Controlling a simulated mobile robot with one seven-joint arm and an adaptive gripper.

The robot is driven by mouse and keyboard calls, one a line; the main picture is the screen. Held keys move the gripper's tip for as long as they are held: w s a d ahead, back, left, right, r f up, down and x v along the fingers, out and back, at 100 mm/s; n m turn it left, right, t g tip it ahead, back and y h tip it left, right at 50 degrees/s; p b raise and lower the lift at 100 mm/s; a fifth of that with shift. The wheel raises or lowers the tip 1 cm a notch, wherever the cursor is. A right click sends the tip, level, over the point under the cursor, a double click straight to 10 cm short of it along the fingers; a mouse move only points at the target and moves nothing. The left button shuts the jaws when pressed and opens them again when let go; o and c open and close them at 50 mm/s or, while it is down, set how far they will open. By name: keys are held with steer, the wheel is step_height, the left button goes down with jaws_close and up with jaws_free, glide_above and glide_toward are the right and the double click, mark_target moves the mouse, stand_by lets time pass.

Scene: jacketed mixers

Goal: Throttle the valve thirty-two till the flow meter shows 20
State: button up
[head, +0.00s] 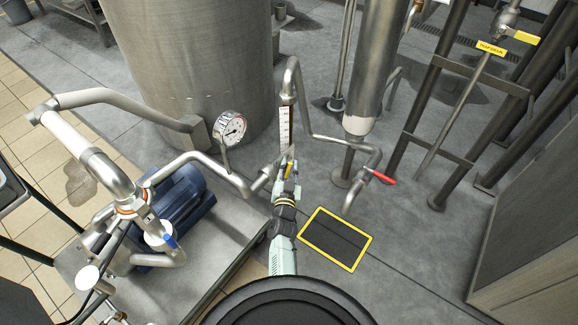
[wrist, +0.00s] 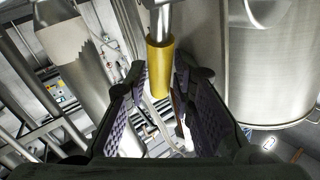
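A yellow lever handle (head: 290,169) stands on the pipework below a white scale strip. I cannot read a number on it. In the wrist view the yellow handle (wrist: 159,68) hangs from a metal stem between my two fingers. My gripper (head: 288,168) is at this handle, its fingers spread on either side. In the wrist view my gripper (wrist: 161,70) looks open around the handle; contact is unclear. The upright scale strip (head: 285,128), possibly the flow meter, is just beyond my gripper; its reading is too small to tell. A round dial gauge (head: 230,128) stands left of it.
A red lever (head: 383,177) is on the pipe to the right, and a blue lever (head: 170,241) is by the pump (head: 177,205). A large steel tank (head: 190,60) is behind. A yellow-edged floor plate (head: 336,239) lies right of my arm. A frame with a yellow-tagged valve (head: 491,48) stands right.

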jaws_close()
stand_by(0.4)
